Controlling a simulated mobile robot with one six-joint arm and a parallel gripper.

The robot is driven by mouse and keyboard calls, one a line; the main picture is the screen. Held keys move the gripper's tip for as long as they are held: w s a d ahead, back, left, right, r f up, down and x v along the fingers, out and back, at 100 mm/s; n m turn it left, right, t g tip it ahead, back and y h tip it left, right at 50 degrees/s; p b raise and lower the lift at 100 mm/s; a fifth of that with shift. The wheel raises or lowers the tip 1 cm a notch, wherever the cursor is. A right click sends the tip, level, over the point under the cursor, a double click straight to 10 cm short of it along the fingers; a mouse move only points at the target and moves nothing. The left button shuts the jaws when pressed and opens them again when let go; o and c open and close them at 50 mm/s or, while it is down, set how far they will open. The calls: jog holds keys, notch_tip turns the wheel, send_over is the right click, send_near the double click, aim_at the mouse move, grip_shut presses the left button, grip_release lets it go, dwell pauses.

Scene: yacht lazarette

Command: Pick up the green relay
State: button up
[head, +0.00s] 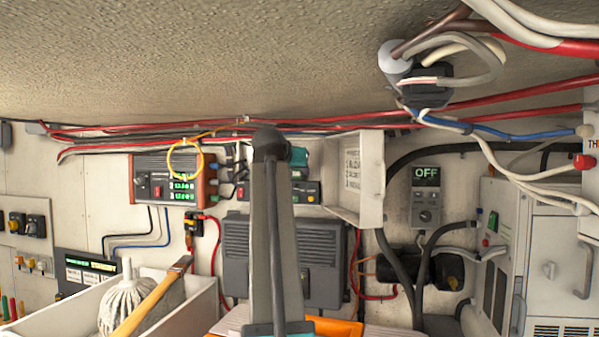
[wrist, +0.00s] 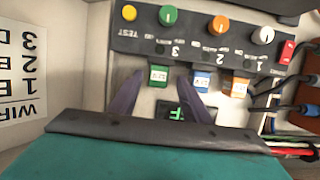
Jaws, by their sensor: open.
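The green relay (wrist: 158,75) is a small block with a pale label, plugged into the edge of a dark control panel (wrist: 200,45) in the wrist view. My gripper (wrist: 161,80) is open, with one dark finger on each side of the green relay. The fingertips are close to it; I cannot tell whether they touch. A blue relay (wrist: 201,81) sits just right of the right finger, and an orange relay (wrist: 236,87) is further right. In the head view my arm hides the relays, and only part of the panel (head: 308,193) shows.
Colored knobs line the panel, and black and blue cable plugs (wrist: 285,108) are at its right. A white lettered board (wrist: 20,75) stands at the left. In the head view, a white open box (head: 362,180) is right of the panel and a wired unit (head: 172,180) left.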

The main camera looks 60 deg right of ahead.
jog(key=shift+d+f, duration=0.1)
jog(key=shift+d, duration=0.2)
jog(key=shift+c, duration=0.2)
grip_shut()
